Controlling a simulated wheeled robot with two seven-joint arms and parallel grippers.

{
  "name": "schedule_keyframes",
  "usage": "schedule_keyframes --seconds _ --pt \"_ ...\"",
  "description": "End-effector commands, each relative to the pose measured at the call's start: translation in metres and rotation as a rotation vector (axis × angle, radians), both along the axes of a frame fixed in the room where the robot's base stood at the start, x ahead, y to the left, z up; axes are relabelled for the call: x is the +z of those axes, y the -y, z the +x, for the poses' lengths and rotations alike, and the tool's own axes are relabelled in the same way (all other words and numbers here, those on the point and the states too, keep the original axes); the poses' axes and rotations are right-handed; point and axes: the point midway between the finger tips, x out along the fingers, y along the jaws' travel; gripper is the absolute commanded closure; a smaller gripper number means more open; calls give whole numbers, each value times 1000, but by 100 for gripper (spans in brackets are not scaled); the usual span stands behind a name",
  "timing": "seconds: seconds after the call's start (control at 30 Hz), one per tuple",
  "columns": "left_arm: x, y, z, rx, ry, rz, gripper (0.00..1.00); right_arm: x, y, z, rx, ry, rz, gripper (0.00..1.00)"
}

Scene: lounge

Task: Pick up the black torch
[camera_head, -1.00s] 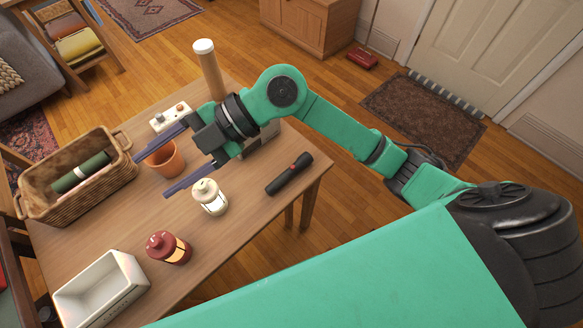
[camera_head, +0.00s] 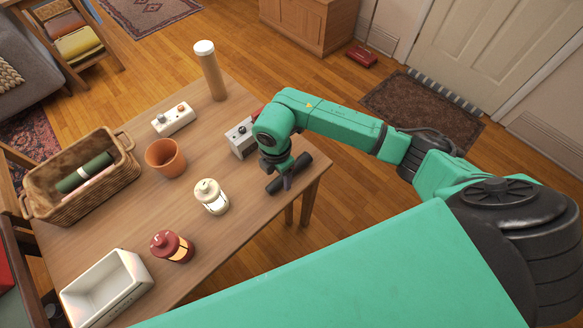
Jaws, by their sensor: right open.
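The black torch (camera_head: 301,163) lies on the wooden table (camera_head: 215,242) near its right edge. My right gripper (camera_head: 286,186) points down over the middle of the torch and hides part of it. The gripper is open, and I cannot tell whether its fingers touch the torch. My left gripper is not in view.
A cream lantern (camera_head: 211,197), a red lantern (camera_head: 171,247), a terracotta pot (camera_head: 166,158) and a grey box with a knob (camera_head: 240,138) stand on the table. A wicker basket (camera_head: 87,207) and a white bin (camera_head: 107,290) are at the left. A tall cylinder (camera_head: 212,75) stands at the back.

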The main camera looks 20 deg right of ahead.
Motion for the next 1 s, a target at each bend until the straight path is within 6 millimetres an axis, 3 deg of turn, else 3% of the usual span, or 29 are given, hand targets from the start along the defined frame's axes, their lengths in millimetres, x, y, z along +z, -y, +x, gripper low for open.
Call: schedule_keyframes --seconds 0.13,0.33,0.5,0.53,0.87,1.0 --pt "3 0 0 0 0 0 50 -19 -1 0 1 -1 2 30" --pt "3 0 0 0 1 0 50 -21 -1 0 1 1 3 30" --pt "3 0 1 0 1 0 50 -21 -1 0 1 1 3 95" --pt "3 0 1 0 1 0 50 -21 -1 0 1 1 3 100" --pt "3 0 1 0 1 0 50 -19 -1 1 1 2 3 100" --pt "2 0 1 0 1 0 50 -6 -1 1 2 3 3 100"
